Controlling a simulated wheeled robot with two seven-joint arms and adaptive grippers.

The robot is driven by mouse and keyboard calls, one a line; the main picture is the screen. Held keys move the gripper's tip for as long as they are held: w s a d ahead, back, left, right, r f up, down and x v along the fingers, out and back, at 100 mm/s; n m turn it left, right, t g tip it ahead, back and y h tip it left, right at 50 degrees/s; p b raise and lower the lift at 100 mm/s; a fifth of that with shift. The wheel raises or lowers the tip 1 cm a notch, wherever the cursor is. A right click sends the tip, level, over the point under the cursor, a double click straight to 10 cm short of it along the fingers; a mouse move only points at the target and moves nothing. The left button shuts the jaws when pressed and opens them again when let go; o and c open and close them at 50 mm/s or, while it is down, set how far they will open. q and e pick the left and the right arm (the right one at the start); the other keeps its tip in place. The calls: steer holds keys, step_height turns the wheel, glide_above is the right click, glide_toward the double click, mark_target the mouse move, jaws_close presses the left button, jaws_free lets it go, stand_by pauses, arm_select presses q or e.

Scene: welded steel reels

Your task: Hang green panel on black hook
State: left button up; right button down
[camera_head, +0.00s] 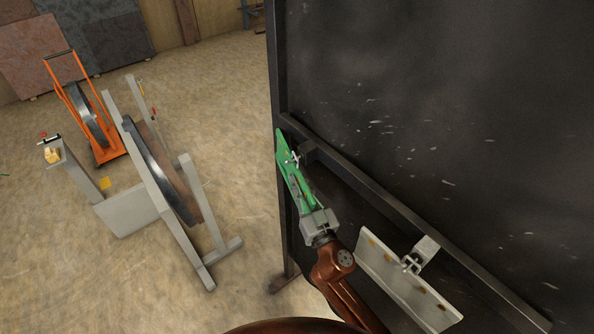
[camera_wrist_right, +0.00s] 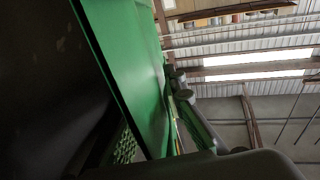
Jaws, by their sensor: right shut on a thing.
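The green panel (camera_head: 283,148) is a narrow piece held up against the black steel frame, near its left upright. In the right wrist view the green panel (camera_wrist_right: 128,50) fills the left middle, seen very close. My right gripper (camera_head: 302,195) is shut on the green panel at its lower end, with my brown arm coming up from below. A small dark block (camera_head: 309,147), perhaps the black hook, sticks out of the frame's rail just right of the panel's upper part. I cannot tell whether the panel touches it. My left gripper is not in view.
A large black board in a steel frame (camera_head: 370,185) fills the right side. A pale metal panel (camera_head: 385,275) hangs on the rail by a bracket (camera_head: 424,250).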

steer(key=shift+r, duration=0.1)
steer(key=c, duration=1.9)
jaws_free()
steer(key=shift+c, duration=0.2)
steer(key=shift+f, duration=0.2)
steer(key=v, duration=1.2)
